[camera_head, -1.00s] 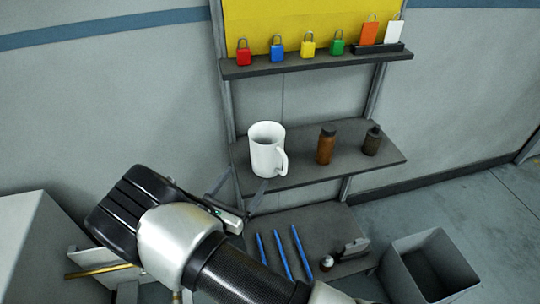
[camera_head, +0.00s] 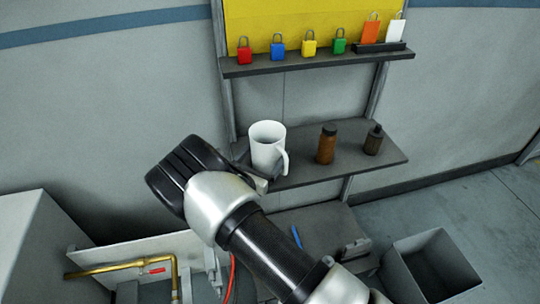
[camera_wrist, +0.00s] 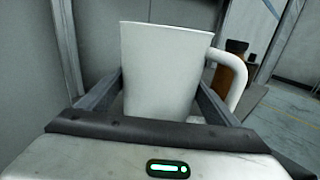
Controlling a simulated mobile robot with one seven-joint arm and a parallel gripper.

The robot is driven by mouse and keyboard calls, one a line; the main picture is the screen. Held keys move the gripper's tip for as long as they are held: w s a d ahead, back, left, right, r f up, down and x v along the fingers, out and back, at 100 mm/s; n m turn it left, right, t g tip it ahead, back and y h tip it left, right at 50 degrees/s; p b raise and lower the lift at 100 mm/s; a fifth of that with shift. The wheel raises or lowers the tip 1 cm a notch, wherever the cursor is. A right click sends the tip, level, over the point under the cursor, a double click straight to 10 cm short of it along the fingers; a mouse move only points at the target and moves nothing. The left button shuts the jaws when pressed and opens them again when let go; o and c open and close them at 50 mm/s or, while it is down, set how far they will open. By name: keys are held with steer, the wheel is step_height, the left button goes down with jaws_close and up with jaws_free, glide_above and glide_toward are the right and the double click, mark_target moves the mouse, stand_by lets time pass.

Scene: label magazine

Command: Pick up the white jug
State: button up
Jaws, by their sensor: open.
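The white jug (camera_head: 267,146) stands upright on the left part of the middle shelf, its handle toward the right. In the wrist view the jug (camera_wrist: 163,70) fills the middle, with its handle (camera_wrist: 238,80) at the right. My gripper (camera_wrist: 160,100) is open, one finger on each side of the jug body; the right finger lies between the body and the handle. I cannot tell whether the fingers touch the jug. In the head view my gripper (camera_head: 258,178) is at the jug's lower front, and my wrist hides most of it.
A brown bottle (camera_head: 327,144) and a dark bottle (camera_head: 373,140) stand right of the jug on the shelf (camera_head: 350,158). Above is a shelf with several padlocks (camera_head: 278,46). A grey bin (camera_head: 430,268) stands at lower right. A brass pipe (camera_head: 120,265) is at lower left.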

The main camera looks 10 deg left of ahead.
steer(key=shift+w, duration=0.1)
steer(key=c, duration=1.3)
steer(key=shift+r, duration=0.15)
steer(key=shift+c, duration=0.4)
